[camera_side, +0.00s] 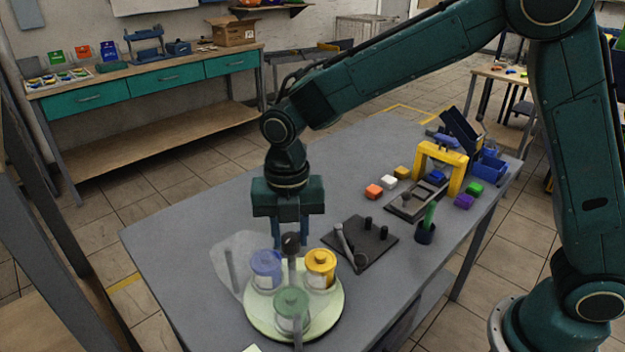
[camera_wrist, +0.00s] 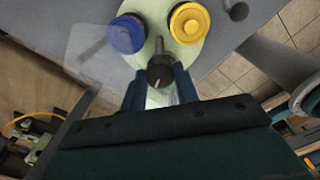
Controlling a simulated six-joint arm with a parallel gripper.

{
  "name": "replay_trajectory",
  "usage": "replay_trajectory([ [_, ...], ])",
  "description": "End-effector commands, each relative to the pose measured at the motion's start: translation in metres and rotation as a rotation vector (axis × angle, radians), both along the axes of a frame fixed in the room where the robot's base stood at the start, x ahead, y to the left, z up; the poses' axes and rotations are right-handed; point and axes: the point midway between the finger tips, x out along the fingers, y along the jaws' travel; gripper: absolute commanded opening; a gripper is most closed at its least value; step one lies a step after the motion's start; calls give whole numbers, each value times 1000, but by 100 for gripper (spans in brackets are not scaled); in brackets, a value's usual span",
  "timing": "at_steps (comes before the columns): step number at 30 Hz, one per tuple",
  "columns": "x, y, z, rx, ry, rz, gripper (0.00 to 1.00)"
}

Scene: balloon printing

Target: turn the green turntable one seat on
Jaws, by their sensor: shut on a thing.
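The turntable (camera_side: 333,308) is a pale green disc near the table's front end. It bears a blue pot (camera_side: 266,270) at back left, a yellow pot (camera_side: 320,268) at back right and a green pot (camera_side: 291,309) at the front. A dark round-topped knob (camera_side: 290,243) on a post stands at the disc's back, between the blue and yellow pots. My gripper (camera_side: 290,236) points down from behind, shut on this knob. The wrist view shows the knob (camera_wrist: 160,73) between my two blue fingers (camera_wrist: 160,88). The green pot is not visible there.
A translucent panel (camera_side: 232,262) stands close to the disc's left. A dark plate (camera_side: 375,245) with a lever and short pegs lies to the right. A yellow arch (camera_side: 440,153), coloured blocks and a dark cup (camera_side: 425,233) stand farther back. The table's left part is clear.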

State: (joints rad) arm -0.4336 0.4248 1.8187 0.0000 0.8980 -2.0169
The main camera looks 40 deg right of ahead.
Motion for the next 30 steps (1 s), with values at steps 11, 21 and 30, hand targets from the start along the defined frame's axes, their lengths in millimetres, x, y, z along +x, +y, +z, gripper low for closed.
replay_trajectory([
  [11,0,1,0,1,-1,166,0],
  [21,0,0,0,1,-1,231,0],
  [30,0,0,0,1,-1,236,0],
])
